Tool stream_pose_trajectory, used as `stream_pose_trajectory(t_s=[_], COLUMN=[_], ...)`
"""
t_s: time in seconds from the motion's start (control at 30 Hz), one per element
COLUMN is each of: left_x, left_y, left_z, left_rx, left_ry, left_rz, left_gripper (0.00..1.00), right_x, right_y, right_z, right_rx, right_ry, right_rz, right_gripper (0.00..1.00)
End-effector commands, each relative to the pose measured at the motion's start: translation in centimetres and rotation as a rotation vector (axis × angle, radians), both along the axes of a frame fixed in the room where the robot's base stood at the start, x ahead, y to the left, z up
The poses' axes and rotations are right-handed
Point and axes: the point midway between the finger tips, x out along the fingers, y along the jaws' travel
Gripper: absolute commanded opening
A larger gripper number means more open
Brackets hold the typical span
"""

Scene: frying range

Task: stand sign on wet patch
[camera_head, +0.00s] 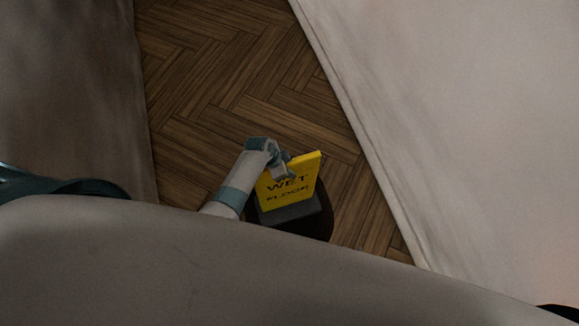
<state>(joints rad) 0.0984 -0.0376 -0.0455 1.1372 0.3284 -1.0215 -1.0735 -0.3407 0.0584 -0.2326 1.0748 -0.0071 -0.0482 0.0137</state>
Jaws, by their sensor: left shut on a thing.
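A yellow sign (306,178) with the words "WET FLOOR" and a dark grey base (290,214) is upright in the lower middle of the head view. My left gripper (283,168) is shut on the sign at its top left edge. I cannot tell whether the base touches the floor. My right gripper is not in view.
The herringbone wood floor (230,75) is clear beyond the sign. A pale wall-like surface (470,120) bounds it on the right, and a darker one (70,90) on the left.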

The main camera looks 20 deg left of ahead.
Motion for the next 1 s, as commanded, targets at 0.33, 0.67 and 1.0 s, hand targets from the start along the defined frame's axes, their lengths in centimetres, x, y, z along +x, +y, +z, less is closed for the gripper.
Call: stream_pose_trajectory(t_s=[0.33,0.67,1.0], left_x=[0.3,0.0,0.0], left_y=[-0.1,0.0,0.0], left_z=[0.0,-0.6,-0.5], left_rx=[-0.002,0.0,0.0], left_ry=[-0.006,0.0,0.0], left_rz=[0.001,0.0,0.0], left_gripper=[0.0,0.37,0.37], right_x=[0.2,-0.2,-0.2], right_y=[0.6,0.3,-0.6], right_z=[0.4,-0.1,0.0], right_rx=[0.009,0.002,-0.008], right_ry=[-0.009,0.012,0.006], right_rz=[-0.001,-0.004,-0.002], right_gripper=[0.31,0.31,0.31])
